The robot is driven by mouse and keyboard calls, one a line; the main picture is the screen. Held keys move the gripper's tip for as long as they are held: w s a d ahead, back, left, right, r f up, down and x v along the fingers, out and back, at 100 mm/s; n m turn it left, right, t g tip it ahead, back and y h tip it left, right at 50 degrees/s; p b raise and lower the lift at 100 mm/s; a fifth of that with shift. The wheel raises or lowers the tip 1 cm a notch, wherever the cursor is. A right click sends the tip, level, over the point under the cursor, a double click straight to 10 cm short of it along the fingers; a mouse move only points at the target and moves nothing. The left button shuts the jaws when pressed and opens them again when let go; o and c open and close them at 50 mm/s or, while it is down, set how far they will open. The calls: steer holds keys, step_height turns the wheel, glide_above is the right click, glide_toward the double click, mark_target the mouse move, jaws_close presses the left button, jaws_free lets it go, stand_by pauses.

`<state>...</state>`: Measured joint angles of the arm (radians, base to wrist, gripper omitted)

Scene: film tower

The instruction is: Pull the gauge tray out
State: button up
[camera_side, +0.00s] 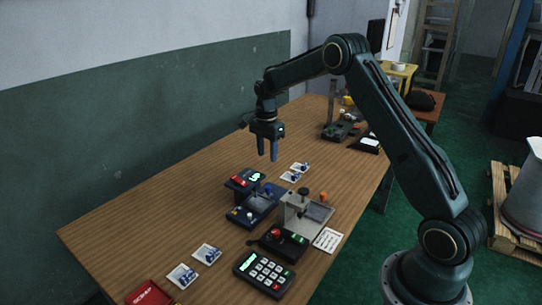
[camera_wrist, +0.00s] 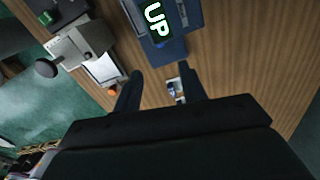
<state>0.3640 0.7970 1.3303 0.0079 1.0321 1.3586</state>
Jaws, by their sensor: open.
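My gripper (camera_side: 267,157) is open and empty above the table, over the back of a dark blue device (camera_side: 262,210) with a lit green display (camera_side: 256,176). In the wrist view its fingers (camera_wrist: 158,78) are apart, with bare wood and part of a card between them. There the blue device (camera_wrist: 168,52) is at the top, beyond the fingertips, its display (camera_wrist: 157,18) reading "UP". A grey metal device (camera_side: 294,213) with a dark knob and a flat plate stands to its right. I cannot tell which part is the gauge tray.
A black box with a red button (camera_side: 276,233) and a keypad (camera_side: 263,273) lie in front. Photo cards (camera_side: 206,254) lie at front left, others (camera_side: 290,177) behind the devices. A red box (camera_side: 150,294) is at the near edge. The left of the table is clear.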

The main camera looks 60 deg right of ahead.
mark_target(268, 187)
step_height(268, 187, down, 13)
steer(key=shift+s+r, duration=0.1)
steer(key=shift+s, duration=0.05)
stand_by(0.5)
jaws_close()
